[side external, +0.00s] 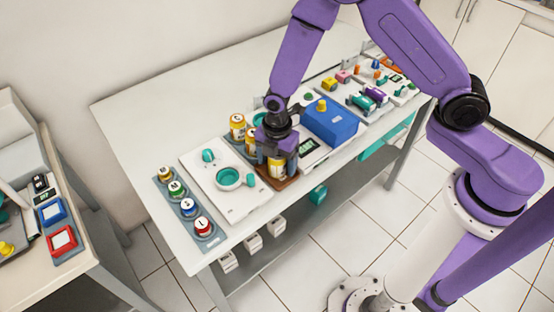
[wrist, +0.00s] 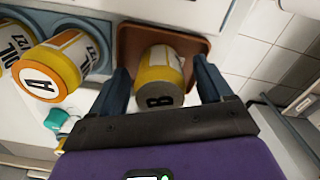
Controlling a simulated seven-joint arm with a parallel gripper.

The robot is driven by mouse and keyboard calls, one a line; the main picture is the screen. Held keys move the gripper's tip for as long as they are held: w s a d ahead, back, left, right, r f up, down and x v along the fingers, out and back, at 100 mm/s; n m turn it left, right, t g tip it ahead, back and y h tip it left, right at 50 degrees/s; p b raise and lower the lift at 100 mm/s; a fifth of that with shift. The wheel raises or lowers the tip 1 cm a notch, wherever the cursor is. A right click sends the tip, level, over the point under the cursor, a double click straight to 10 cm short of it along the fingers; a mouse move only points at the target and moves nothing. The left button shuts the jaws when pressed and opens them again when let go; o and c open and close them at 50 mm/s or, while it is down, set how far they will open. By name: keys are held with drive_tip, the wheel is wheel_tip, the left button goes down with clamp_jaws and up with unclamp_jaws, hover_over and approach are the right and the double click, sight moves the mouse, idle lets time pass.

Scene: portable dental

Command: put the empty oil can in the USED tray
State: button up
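A yellow can with a white label band and a grey end marked B (wrist: 165,72) stands in a brown tray (wrist: 193,45). The same can (side external: 277,168) and brown tray (side external: 283,183) show in the side view at the bench's front edge. My gripper (wrist: 160,66) points down with one finger on each side of can B. Gaps show between the can and both fingers, so it is open around the can. No writing on the brown tray is readable, and I cannot tell whether can B is empty.
A yellow can marked A (wrist: 50,75) and another oil can stand just left of my gripper. A blue box (side external: 330,121) is close on the right.

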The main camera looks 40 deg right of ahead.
drive_tip(key=shift+r, duration=0.1)
wheel_tip(320, 180, up, 17)
drive_tip(key=s+d+r+m, duration=0.2)
drive_tip(key=s+d+m, duration=0.3)
drive_tip(key=s, duration=0.7)
drive_tip(key=s+d+r+m, duration=0.3)
drive_tip(key=s+d, duration=0.4)
drive_tip(key=s, duration=0.6)
drive_tip(key=shift+m, duration=0.9)
